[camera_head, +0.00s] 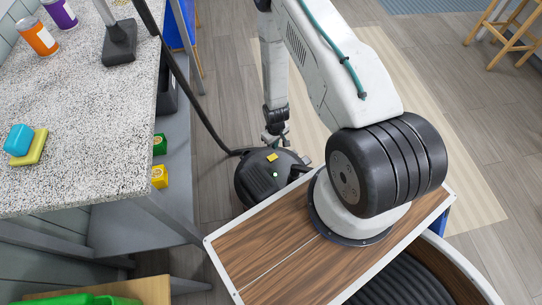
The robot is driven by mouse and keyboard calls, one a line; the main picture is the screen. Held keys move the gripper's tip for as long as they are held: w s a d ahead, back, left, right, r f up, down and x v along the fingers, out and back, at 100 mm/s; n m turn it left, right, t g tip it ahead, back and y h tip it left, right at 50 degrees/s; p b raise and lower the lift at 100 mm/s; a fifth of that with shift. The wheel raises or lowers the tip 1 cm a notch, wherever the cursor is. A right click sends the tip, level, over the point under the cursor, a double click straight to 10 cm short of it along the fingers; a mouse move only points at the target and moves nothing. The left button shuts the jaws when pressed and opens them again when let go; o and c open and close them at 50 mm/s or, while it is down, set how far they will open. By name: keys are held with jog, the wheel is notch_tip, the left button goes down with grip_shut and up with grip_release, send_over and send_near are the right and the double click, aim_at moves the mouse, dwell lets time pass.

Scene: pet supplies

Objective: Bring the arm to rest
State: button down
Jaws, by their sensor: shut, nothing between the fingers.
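My gripper (275,141) hangs at the end of my white and black arm, pointing down near the middle of the picture. It is small in this view; its fingers are shut and hold nothing. It shows just above the black vacuum cleaner (256,186) in the picture; I cannot tell the real gap between them. My arm rises from its round base on my wood-topped body, and the upper links run out of the top of the picture.
A speckled counter (100,120) at left bears an orange can (38,37), a purple can (62,13), stacked sponges (20,142) and the vacuum's floor head (119,45). The dark hose runs down beside the counter. A stool (510,35) stands far right. Floor at right is clear.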

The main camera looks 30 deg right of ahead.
jog(key=s+a+r+m+g, duration=0.1)
jog(key=s+a+r+g, duration=0.15)
jog(key=s, duration=0.35)
notch_tip(320, 180, up, 40)
jog(key=s+a+m+g, duration=0.1)
jog(key=s+a+g, duration=0.1)
jog(key=a, duration=0.1)
jog(key=s+a+r+t, duration=0.2)
jog(key=s+r, duration=0.5)
jog(key=r, duration=0.4)
jog(key=s+a+r+t, duration=0.2)
jog(key=s+r+t, duration=0.2)
jog(key=s+r, duration=0.3)
notch_tip(320, 180, up, 4)
jog(key=shift+s+a+r+n, duration=0.15)
jog(key=shift+s+a+n, duration=0.15)
jog(key=shift+s, duration=0.05)
